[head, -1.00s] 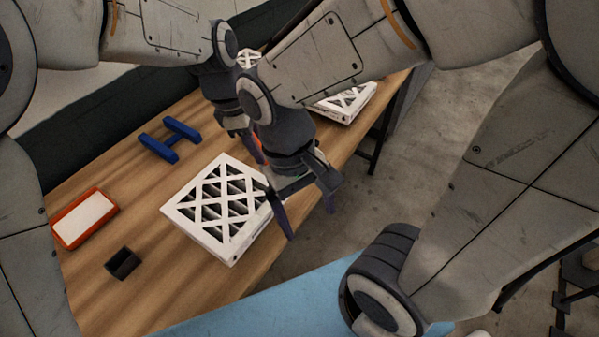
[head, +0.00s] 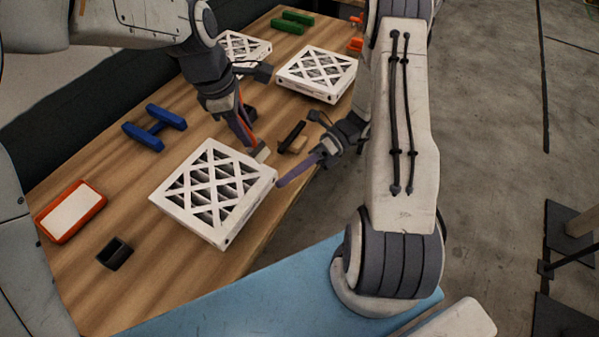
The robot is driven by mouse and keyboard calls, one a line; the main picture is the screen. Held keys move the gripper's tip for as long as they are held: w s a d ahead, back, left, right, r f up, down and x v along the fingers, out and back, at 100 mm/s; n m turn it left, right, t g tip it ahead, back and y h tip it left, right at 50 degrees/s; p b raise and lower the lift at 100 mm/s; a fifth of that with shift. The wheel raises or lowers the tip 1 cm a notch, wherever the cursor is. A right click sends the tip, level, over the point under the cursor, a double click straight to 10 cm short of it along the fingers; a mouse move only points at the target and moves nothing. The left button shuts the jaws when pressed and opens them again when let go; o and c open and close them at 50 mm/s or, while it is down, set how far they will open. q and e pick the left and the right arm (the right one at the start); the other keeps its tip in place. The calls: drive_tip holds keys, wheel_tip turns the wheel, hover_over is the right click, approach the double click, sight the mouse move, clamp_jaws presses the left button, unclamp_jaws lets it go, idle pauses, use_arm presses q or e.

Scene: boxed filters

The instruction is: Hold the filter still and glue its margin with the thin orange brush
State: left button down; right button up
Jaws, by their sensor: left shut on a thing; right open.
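The nearest white filter (head: 213,233) lies flat on the wooden table, its lattice face up. My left gripper (head: 247,135) is above its far right corner, shut on a thin orange brush (head: 240,116) that is mostly hidden between the fingers. The brush's pale tip (head: 262,155) is close to that corner; I cannot tell if it touches. My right gripper (head: 287,160) is open at the filter's right side. Its purple finger is close to the filter's right corner; contact is unclear.
Two more white filters (head: 317,72) (head: 243,46) lie farther back. A blue stand (head: 154,128), a red-framed white pad (head: 71,212) and a small black cup (head: 114,253) are on the left. A green stand (head: 292,21) is at the far end. The table's right edge is near the filter.

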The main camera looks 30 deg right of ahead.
sight(256, 172)
drive_tip(key=w+d+f+m+t, duration=0.2)
drive_tip(key=f+m+t, duration=0.1)
drive_tip(key=m+t, duration=0.1)
drive_tip(key=w+d+f+m+t, duration=0.2)
drive_tip(key=f+m+t, duration=0.2)
drive_tip(key=m, duration=0.1)
drive_tip(key=w+d+f+m+t, duration=0.1)
drive_tip(key=w+f+m+t, duration=0.1)
drive_tip(key=m, duration=0.3)
drive_tip(key=shift+w+d+f+t, duration=0.2)
drive_tip(key=shift+f+t, duration=0.2)
drive_tip(key=shift+t, duration=0.05)
drive_tip(key=shift+w+d+f+t, duration=0.15)
drive_tip(key=shift+d+f+t, duration=0.05)
drive_tip(key=shift+f+t, duration=0.2)
drive_tip(key=x, duration=1.1)
drive_tip(key=shift+w+a+r, duration=0.1)
drive_tip(key=shift+w+a, duration=0.05)
drive_tip(key=shift+a, duration=0.15)
clamp_jaws()
